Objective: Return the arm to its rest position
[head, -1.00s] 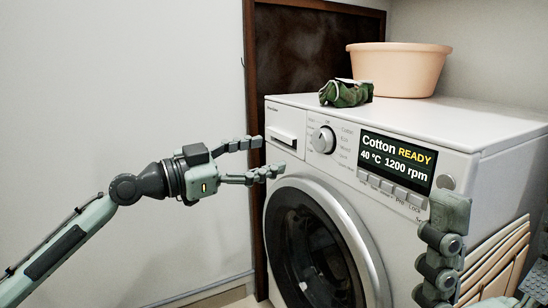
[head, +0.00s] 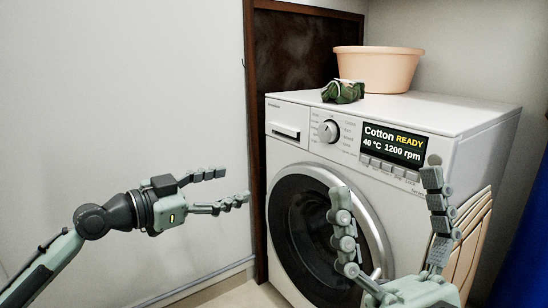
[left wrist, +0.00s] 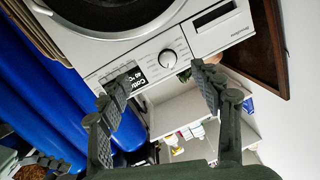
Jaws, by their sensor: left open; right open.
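My left gripper (head: 232,188) is open and empty in the head view, in front of the wall and left of the washing machine (head: 474,130), apart from it. Its two open fingers (left wrist: 160,92) also show in the left wrist view, with the washing machine's front panel (left wrist: 185,40) beyond them. My right gripper (head: 385,185) is open at the lower right of the head view, fingers pointing up, in front of the machine's door and panel. Nothing shows between its fingers.
The machine's display (head: 393,146) reads Cotton READY, 40 °C, 1200 rpm. A green bundle (head: 343,92) and a peach basin (head: 376,68) stand on top. Beige slats (head: 470,245) lean at its right side. Blue shapes (left wrist: 50,75) show in the left wrist view.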

